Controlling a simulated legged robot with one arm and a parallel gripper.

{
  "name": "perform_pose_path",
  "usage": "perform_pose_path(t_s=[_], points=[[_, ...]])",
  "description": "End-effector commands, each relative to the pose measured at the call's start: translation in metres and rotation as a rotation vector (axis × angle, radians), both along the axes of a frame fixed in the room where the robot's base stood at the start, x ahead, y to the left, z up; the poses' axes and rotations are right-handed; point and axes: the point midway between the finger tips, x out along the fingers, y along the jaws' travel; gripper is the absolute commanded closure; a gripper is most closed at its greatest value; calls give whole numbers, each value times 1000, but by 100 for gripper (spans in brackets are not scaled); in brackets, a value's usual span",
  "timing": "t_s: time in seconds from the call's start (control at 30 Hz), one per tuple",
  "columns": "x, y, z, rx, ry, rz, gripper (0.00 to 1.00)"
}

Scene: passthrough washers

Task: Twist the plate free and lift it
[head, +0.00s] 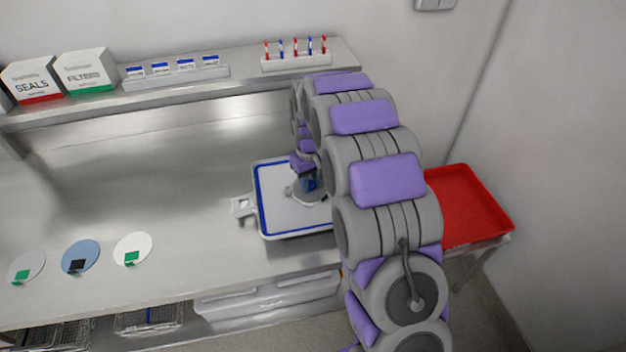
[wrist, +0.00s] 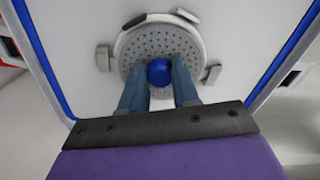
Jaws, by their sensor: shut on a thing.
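The plate (wrist: 150,42) is a round grey disc full of small holes, with a blue ball-like knob (wrist: 159,72) at its middle. My gripper (wrist: 160,82) is shut on this knob, one blue finger on each side. Small grey tabs (wrist: 103,58) stand around the plate's rim. The plate lies over a white panel with a blue border (head: 262,205), on the bench in the head view. There my arm hides the panel's right side and much of the plate. I cannot tell whether the plate is raised from the panel.
A red tray (head: 468,205) stands right of my arm. Three discs with small tabs, one blue (head: 80,257), lie at the bench's front left. A shelf behind holds boxes (head: 88,72), a labelled rack (head: 176,75) and red and blue tubes (head: 296,60). The bench's middle left is clear.

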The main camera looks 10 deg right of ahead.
Motion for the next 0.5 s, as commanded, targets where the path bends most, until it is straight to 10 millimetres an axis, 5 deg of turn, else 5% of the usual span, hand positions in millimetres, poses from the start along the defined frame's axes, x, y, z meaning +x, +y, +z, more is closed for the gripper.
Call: perform_pose_path(t_s=[0.2, 0.5], points=[[0, -3, 0, 3, 0, 0, 100], [0, -4, 1, 5, 1, 88, 100]])
